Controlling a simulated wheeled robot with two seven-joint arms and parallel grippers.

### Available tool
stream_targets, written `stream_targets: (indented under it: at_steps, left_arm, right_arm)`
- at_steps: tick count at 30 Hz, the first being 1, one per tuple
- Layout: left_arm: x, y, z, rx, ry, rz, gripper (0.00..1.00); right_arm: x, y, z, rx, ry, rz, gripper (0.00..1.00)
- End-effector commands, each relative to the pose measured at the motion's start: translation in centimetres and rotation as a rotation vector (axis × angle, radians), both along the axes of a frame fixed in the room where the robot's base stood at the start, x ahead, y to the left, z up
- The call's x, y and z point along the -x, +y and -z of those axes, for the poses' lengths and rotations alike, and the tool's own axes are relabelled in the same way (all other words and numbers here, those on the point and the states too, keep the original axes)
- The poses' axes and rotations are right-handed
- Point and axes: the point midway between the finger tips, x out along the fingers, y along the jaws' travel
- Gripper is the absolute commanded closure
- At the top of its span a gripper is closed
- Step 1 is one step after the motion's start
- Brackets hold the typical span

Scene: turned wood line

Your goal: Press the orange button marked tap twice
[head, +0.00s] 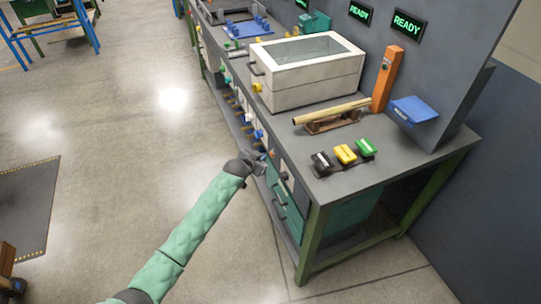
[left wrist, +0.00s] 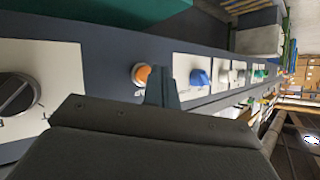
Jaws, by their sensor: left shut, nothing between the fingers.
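The orange button (left wrist: 141,75) sits in a pale round collar on the dark front panel in the left wrist view. Its marking cannot be read. My left gripper (left wrist: 162,88) is shut and empty, with its fingertips just beside the button on its right in that view. Whether they touch it I cannot tell. In the head view the left gripper (head: 262,165) is at the front face of the grey bench (head: 400,165), below the top edge. My right gripper is not in view.
A black knob (left wrist: 15,95) on a white plate and a blue knob (left wrist: 199,77) flank the button.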

Motion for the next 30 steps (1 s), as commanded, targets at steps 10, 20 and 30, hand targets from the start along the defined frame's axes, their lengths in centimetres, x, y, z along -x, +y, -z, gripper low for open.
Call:
stream_targets:
  at_steps: [10,20,30]
  left_arm:
    - [-0.2,-0.8,-0.1,0.0,0.0,0.0,1.0]
    - [-0.2,-0.8,0.0,0.0,0.0,0.0,1.0]
    - [-0.3,-1.1,-0.1,0.001,-0.001,0.0,1.0]
  right_arm:
    - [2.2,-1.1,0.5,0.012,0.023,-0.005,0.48]
    - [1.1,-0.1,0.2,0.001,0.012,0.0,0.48]
    - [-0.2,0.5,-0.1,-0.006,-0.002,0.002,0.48]
